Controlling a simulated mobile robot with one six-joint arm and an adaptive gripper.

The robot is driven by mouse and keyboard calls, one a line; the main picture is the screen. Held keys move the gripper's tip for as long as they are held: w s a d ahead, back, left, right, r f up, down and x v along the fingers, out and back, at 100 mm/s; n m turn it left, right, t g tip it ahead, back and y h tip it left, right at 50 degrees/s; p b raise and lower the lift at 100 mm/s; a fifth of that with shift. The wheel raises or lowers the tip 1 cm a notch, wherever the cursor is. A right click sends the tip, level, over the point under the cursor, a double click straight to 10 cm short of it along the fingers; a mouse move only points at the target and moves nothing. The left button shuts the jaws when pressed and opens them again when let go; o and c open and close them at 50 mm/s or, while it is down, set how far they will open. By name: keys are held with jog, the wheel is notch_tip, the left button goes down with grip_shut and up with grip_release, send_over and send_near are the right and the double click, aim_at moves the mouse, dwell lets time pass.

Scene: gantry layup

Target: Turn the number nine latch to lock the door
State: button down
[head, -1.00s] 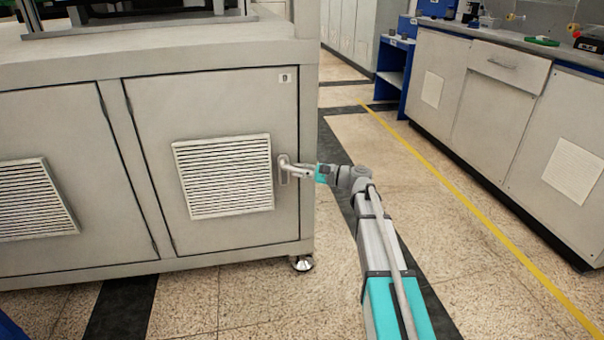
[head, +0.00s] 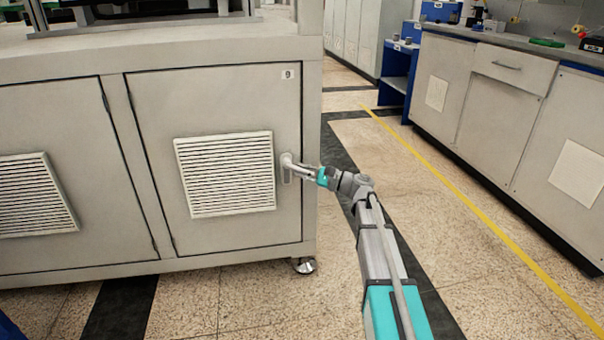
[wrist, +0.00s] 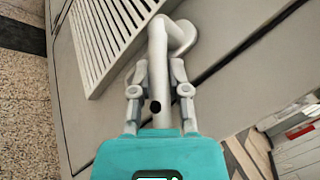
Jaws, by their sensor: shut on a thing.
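The number nine door (head: 235,105) is the right cabinet door, with a white 9 label (head: 288,74) at its top right corner. It looks closed in its frame. Its grey latch (head: 287,162) sits at the door's right edge, beside the vent. In the wrist view the latch lever (wrist: 158,52) bends away from a round pivot and runs down between the fingers. My gripper (head: 306,170) is at the latch; in the wrist view my gripper (wrist: 158,85) is shut on the lever.
A white slatted vent (head: 225,174) is left of the latch. The cabinet's right corner post (head: 310,150) is close to my gripper. The speckled floor aisle (head: 450,250) on the right is clear up to the workbench (head: 505,120).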

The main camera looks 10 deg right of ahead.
jog(key=shift+a, duration=0.15)
jog(key=c, duration=0.9)
grip_release()
jog(key=shift+s, duration=0.1)
jog(key=shift+c, duration=0.2)
jog(key=o, duration=0.3)
